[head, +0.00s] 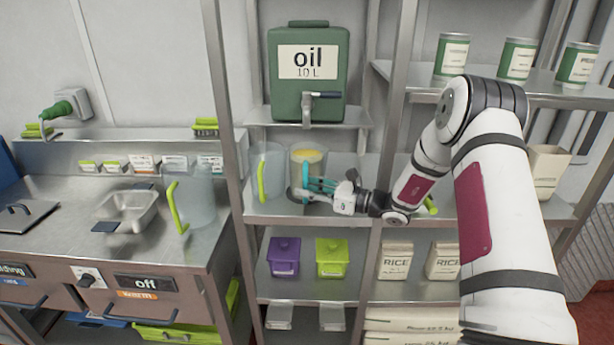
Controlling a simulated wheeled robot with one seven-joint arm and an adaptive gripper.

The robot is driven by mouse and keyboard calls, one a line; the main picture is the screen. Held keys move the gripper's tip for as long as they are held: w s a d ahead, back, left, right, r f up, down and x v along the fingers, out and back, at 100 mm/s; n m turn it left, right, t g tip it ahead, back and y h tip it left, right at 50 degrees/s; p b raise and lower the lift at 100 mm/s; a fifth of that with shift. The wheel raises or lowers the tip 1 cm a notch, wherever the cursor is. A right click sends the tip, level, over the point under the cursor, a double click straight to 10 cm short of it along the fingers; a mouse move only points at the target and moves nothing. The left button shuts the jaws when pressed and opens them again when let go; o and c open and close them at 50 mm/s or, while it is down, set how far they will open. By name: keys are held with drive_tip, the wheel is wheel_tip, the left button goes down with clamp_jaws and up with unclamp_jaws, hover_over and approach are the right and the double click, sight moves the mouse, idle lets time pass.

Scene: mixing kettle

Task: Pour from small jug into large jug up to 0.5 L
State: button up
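A clear jug (308,159) with a teal handle and yellow content near its top is at the middle shelf, below the oil container's tap. It looks like the small jug. My gripper (304,190) is at its teal handle, reaching in from the right; whether the fingers are closed on the handle is too small to tell. A clear jug (202,200) with a green handle stands on the steel counter at the left. Another clear jug (271,165) with a green handle stands on the shelf just left of the teal-handled one. Both green-handled jugs look empty.
A green oil container (308,90) stands above. A shelf post (228,120) separates counter and shelves. A steel pan (128,208) is set in the counter. Purple (284,258) and lime (331,258) boxes and rice bags (396,260) fill the lower shelf.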

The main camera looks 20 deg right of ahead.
clamp_jaws()
wheel_tip(320, 180, up, 6)
drive_tip(key=p, duration=0.2)
drive_tip(key=shift+r, duration=0.15)
idle(0.6)
